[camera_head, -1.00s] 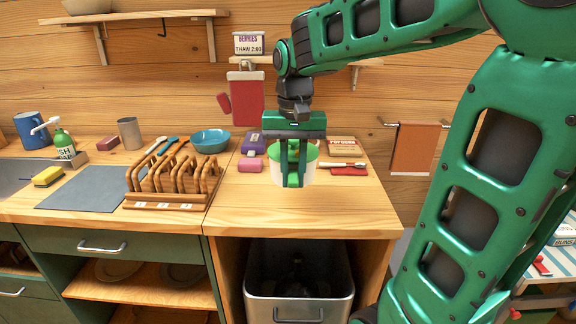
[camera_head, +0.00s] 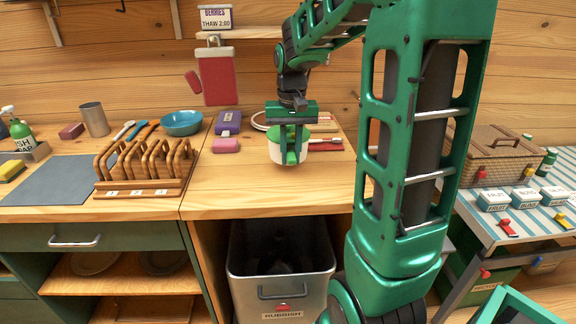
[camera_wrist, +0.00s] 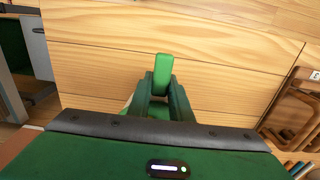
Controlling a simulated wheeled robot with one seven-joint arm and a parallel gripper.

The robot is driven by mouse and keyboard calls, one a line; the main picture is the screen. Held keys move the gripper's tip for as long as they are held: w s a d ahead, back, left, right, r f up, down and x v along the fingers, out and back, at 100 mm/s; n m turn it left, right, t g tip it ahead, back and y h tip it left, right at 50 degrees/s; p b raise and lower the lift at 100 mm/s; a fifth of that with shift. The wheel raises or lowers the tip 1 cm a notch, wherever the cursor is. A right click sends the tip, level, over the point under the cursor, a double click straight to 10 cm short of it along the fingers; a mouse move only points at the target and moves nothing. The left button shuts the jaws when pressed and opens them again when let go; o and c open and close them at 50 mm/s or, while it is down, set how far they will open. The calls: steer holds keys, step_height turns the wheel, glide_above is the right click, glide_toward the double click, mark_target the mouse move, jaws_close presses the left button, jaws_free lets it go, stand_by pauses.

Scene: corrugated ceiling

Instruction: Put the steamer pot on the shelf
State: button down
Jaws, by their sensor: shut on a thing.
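The steamer pot (camera_head: 275,152) is a small white pot with green on top, over the right part of the wooden counter in the head view. My gripper (camera_head: 291,155) is shut on it from above, and the fingers hide part of its front. I cannot tell whether its base touches the counter. In the wrist view, a bright green piece (camera_wrist: 162,75) shows between the dark fingers; most of the pot is hidden there. Wall shelf brackets (camera_head: 176,18) show at the top left, but their board is out of view.
A wooden rack (camera_head: 145,165), blue bowl (camera_head: 182,123) and purple box (camera_head: 228,123) stand left of the pot. A red-handled item (camera_head: 325,145) lies close right. A metal rubbish bin (camera_head: 282,280) sits below the counter. A striped table (camera_head: 530,215) with a basket (camera_head: 495,155) stands right.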

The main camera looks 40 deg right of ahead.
steer(key=shift+f, duration=1.8)
steer(key=c, duration=1.6)
jaws_free()
steer(key=shift+f, duration=0.1)
